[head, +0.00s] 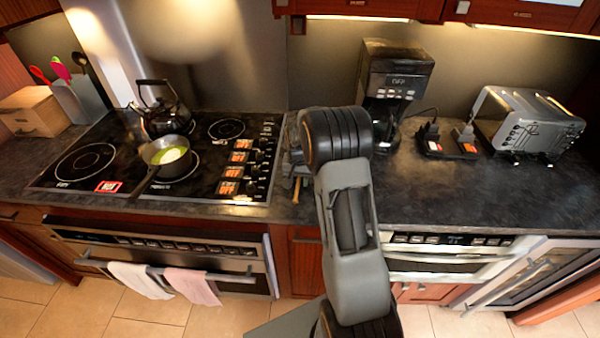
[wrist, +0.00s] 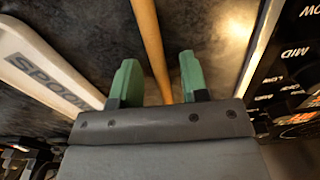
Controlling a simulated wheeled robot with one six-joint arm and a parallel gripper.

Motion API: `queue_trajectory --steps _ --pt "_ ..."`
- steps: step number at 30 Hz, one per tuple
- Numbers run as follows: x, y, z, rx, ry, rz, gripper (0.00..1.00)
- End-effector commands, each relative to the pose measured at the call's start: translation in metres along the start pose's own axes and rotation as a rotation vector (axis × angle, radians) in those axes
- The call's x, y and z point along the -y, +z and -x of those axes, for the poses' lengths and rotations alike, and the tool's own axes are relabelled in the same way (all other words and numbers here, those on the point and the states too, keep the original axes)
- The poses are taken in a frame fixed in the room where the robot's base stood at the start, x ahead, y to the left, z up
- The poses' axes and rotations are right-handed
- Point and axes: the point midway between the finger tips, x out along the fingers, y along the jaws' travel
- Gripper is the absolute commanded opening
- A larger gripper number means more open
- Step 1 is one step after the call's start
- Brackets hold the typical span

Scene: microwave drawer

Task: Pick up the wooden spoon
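The wooden spoon shows in the wrist view as a plain, light wooden handle (wrist: 150,40) running from the top edge down between my fingers. Its ends are out of that view or hidden. My gripper (wrist: 157,72) is open, with one green fingertip on each side of the handle and a visible gap on both sides. In the head view my arm covers most of the gripper; a small wooden tip (head: 297,190) shows just below it near the counter's front edge.
The black cooktop (head: 215,180) with a pot (head: 160,163) is to the left. A coffee maker (head: 395,85) and toaster (head: 525,120) stand at the right.

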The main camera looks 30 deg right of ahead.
Motion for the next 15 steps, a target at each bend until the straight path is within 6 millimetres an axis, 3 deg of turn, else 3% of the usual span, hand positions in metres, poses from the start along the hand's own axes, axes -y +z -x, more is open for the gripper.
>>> queue_trajectory --steps 2,12,15 --pt "0.0000 0.0000 0.0002 0.000 0.000 0.000 0.33" --pt "0.0001 -0.0001 0.0004 0.000 0.000 0.000 0.01" --pt "0.0001 -0.0001 0.0005 0.000 0.000 0.000 0.00"
